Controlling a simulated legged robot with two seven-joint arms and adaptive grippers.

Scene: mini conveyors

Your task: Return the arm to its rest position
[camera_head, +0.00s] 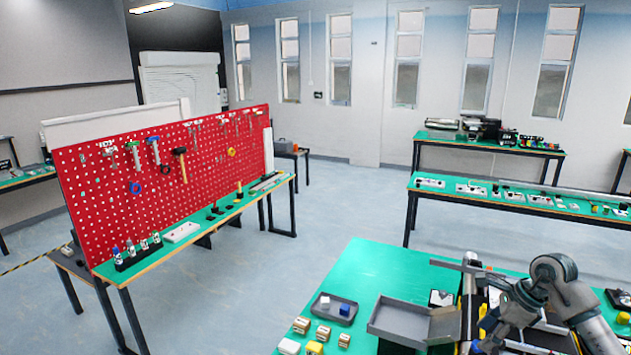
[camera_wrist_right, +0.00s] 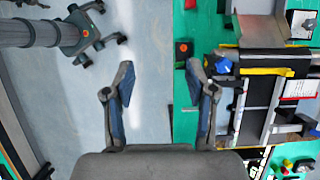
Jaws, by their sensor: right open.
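My right arm (camera_head: 555,275) comes in at the lower right of the head view, bent above the green workbench. Its gripper (camera_head: 490,325) hangs low over the mini conveyor area and partly hides it. In the right wrist view the two blue-padded fingers of the right gripper (camera_wrist_right: 160,75) stand wide apart with nothing between them. They point past the bench edge, with grey floor behind the left finger and green bench behind the right one. My left gripper is not in view.
The conveyor (camera_wrist_right: 255,105) lies right of the fingers. A red pegboard (camera_head: 215,160) stands at the left. Floor between benches is clear.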

